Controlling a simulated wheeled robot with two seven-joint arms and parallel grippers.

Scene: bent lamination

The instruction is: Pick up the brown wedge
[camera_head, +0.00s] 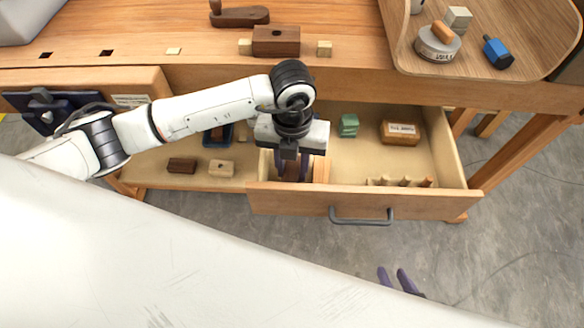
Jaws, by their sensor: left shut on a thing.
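My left gripper (292,178) reaches down into the open drawer (375,165), at its left end. Its purple fingers are shut on a dark brown piece, which looks like the brown wedge (291,172). The gripper hides much of it, and I cannot tell whether it is clear of the drawer floor. My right gripper (395,280) shows only as two purple fingertips at the bottom, in front of the drawer. The fingertips are apart with nothing visible between them.
The drawer also holds a green block (349,125), a labelled brown box (400,132) and several small pegs. A dark brown block (182,165) and a light block (221,169) lie on the shelf to the left. The drawer's front wall and handle (361,221) stand nearest.

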